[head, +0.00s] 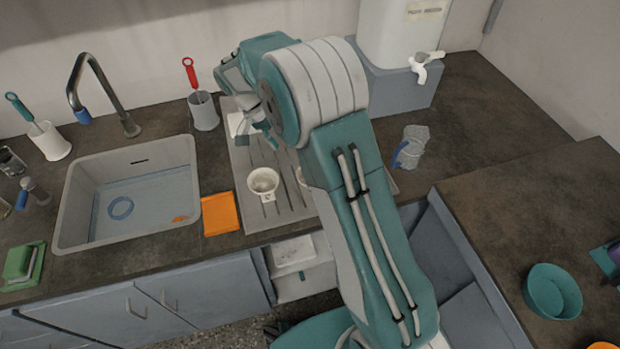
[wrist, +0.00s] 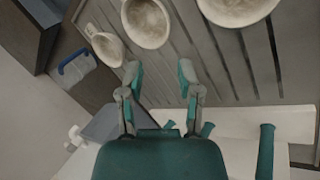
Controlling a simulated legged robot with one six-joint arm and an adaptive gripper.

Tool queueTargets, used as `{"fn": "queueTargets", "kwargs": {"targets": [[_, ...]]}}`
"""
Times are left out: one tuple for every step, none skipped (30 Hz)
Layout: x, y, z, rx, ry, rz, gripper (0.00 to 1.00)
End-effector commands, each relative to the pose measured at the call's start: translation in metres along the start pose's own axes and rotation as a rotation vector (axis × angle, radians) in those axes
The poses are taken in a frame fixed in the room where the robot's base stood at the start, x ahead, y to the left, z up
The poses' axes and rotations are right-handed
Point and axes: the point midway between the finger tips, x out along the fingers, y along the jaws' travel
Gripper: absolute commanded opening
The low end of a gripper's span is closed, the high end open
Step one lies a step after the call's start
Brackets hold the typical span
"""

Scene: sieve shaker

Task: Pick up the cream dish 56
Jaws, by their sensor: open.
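Several cream dishes stand on the ribbed grey draining board (head: 240,165). In the wrist view, one dish (wrist: 107,48) is at the left, a second dish (wrist: 147,22) is near top centre, and a third dish (wrist: 238,8) is cut by the top edge. The head view shows one dish (head: 264,182) whole and a sliver of another beside my arm. I cannot read which is 56. My gripper (wrist: 160,70) is open and empty, apart from the dishes, over the board's back part. It is partly hidden in the head view (head: 268,132).
A sink (head: 75,215) lies left of the board, with an orange cloth (head: 220,214) between. A clear jug with a blue handle (head: 411,147) stands right. A white water tank (head: 398,30) with a tap stands at the back right. A brush holder (head: 203,112) stands behind the sink.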

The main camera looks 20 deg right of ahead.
Motion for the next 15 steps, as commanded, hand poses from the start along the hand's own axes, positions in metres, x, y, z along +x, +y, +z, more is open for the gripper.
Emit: {"fn": "queueTargets", "kwargs": {"targets": [[0.003,-0.003,-0.002,0.005,-0.001,0.007,0.45],[0.005,-0.004,-0.002,0.007,-0.003,0.01,0.45],[0.009,-0.004,-0.003,0.009,-0.004,0.013,0.45],[0.012,-0.004,-0.003,0.01,-0.005,0.014,0.45],[0.016,-0.003,-0.003,0.01,-0.005,0.015,0.45],[0.023,-0.003,-0.002,0.01,-0.005,0.015,0.45],[0.028,-0.003,-0.002,0.009,-0.005,0.016,0.45],[0.033,-0.004,-0.002,0.009,-0.005,0.016,0.45],[0.039,-0.004,-0.001,0.008,-0.004,0.016,0.45],[0.044,-0.005,-0.001,0.008,-0.004,0.016,0.45],[0.048,-0.005,-0.001,0.008,-0.003,0.016,0.45],[0.053,-0.005,-0.001,0.008,-0.004,0.016,0.45],[0.056,-0.005,-0.001,0.008,-0.003,0.016,0.45],[0.058,-0.005,-0.001,0.009,-0.003,0.014,0.45],[0.06,-0.005,-0.001,0.009,-0.003,0.014,0.45]]}}
